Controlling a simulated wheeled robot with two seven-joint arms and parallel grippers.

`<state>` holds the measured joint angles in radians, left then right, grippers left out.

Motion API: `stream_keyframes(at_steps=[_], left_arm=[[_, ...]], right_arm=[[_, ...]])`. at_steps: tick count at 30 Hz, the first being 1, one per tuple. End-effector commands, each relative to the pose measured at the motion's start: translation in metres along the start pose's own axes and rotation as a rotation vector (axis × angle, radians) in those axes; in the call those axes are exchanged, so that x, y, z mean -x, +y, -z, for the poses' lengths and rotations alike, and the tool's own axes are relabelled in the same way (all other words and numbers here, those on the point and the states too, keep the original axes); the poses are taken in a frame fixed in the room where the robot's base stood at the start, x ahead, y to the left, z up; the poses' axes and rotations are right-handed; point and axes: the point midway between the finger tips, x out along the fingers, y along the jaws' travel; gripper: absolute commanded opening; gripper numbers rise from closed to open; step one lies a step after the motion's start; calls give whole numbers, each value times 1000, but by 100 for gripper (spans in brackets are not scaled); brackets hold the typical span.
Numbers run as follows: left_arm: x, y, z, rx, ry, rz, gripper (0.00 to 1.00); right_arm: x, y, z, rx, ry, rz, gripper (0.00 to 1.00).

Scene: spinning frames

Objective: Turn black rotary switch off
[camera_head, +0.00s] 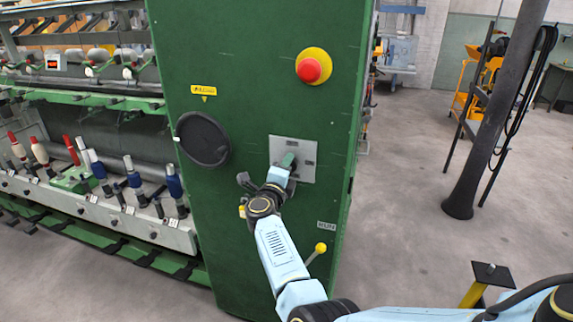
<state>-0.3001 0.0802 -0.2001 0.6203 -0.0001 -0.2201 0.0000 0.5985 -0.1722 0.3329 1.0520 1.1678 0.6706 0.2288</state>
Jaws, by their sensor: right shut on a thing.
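A grey switch plate (307,152) is fixed on the green front of the machine cabinet (255,80). My right gripper (286,163) reaches up to this plate from below and is shut at its middle. The black rotary switch is mostly or wholly hidden behind the gripper, so its turned position cannot be read. The gripper appears shut on it. My left gripper is not in view.
A round black disc (202,139) is left of the plate. A red emergency button (309,70) on a yellow base is above it. A yellow-knobbed lever (320,248) is below. Spinning bobbins (173,184) line the left. A dark column (490,120) stands right on open floor.

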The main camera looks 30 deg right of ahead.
Motion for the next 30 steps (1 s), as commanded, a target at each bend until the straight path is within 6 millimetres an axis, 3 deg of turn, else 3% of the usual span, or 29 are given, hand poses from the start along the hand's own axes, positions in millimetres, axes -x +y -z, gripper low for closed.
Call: stream_keyframes(at_steps=[18, 19, 23, 30], left_arm=[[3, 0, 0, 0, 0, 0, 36], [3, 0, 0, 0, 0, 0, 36], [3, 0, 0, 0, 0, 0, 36], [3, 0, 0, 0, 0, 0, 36]], right_arm=[[0, 1, 0, 41, -3, -2, 20], [0, 1, 0, 41, -3, -1, 47], [0, 1, 0, 40, -3, -1, 64], [0, 0, 0, 38, -3, -1, 64]])
